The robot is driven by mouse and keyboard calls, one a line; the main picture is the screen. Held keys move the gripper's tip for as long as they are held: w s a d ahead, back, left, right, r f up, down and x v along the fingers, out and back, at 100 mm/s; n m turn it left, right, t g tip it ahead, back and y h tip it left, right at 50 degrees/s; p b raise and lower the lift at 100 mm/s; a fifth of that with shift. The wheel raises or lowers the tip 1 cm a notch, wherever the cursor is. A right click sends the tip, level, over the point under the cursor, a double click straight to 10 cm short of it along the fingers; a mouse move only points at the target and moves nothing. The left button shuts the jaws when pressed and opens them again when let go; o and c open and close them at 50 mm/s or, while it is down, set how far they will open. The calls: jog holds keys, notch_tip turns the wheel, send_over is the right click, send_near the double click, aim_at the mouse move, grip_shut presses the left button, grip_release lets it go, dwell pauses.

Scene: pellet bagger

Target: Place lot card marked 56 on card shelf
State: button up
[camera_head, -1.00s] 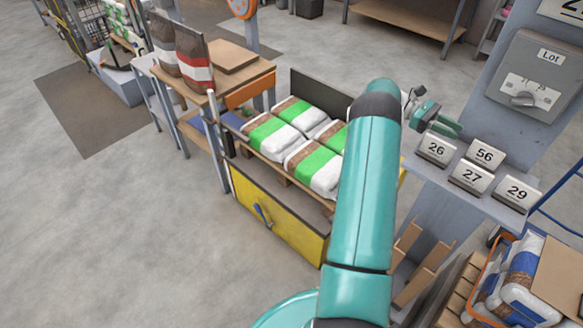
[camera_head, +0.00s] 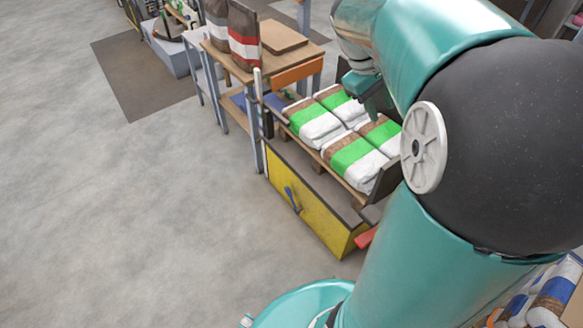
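My gripper (camera_head: 366,95) shows at the upper middle, small and dark teal, with its fingers pointing down above the green-and-white sacks. My own arm partly covers it, and I cannot tell whether it is open or shut. I see no card in it. The lot cards, including the one marked 56, and the shelf with them are not visible; my arm fills the right side of the view.
Several green-and-white sacks (camera_head: 352,160) lie on a pallet behind a yellow panel (camera_head: 312,205). A wooden table (camera_head: 262,62) with a red-striped bag (camera_head: 243,38) stands behind. The grey floor (camera_head: 130,220) at left is clear.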

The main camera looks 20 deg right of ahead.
jog(key=s+a+t+y, duration=0.2)
jog(key=s+a+t, duration=0.1)
jog(key=a, duration=0.9)
jog(key=s+a+m+t+y, duration=0.1)
jog(key=s+a+t, duration=0.3)
jog(key=a, duration=0.8)
jog(key=shift+s+a+f+t+y, duration=0.25)
jog(key=shift+s+a+t+y, duration=0.1)
jog(key=shift+s+y, duration=0.3)
jog(key=shift+d+m, duration=0.15)
jog(key=shift+m, duration=0.15)
